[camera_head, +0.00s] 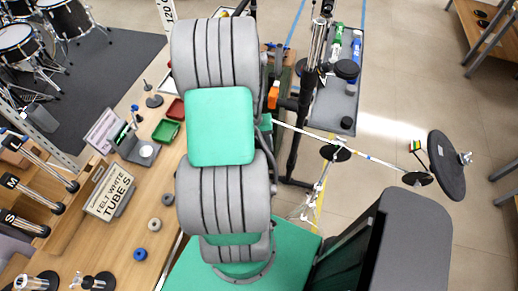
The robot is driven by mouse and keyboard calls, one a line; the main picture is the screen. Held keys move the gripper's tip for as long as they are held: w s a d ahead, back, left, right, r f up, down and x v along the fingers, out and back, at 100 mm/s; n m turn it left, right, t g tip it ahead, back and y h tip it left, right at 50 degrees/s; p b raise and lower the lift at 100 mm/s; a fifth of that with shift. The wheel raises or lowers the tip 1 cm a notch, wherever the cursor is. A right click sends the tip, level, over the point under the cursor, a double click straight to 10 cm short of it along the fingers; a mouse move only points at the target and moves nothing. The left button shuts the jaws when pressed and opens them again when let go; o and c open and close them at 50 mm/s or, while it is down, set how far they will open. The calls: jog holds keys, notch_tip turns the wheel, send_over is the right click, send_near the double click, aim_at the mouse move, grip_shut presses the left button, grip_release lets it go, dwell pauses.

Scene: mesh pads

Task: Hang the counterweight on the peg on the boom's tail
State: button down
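A thin pale boom (370,157) runs from beside my arm rightward and down to a large dark round disc (446,165). Its left end, by my arm, is partly hidden, and I cannot make out a peg there. A small orange block (274,95) shows right of my arm among dark parts; I cannot tell whether it is the counterweight or what holds it. My grey and green arm fills the middle of the view. My gripper is not seen; the arm links hide that area.
A wooden bench (75,225) at left holds green and red trays, a tubes sign and small round parts. A grey tray (334,102) with bottles stands behind the boom. A tripod stand (320,185) is under it. Drums (68,18) are far left. Floor at right is mostly clear.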

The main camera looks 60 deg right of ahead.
jog(key=w+d+f+b, duration=0.1)
jog(key=d+b, duration=0.1)
jog(key=d, duration=0.4)
jog(key=shift+f+b, duration=0.15)
jog(key=shift+b, duration=0.15)
dwell(0.3)
dwell(0.5)
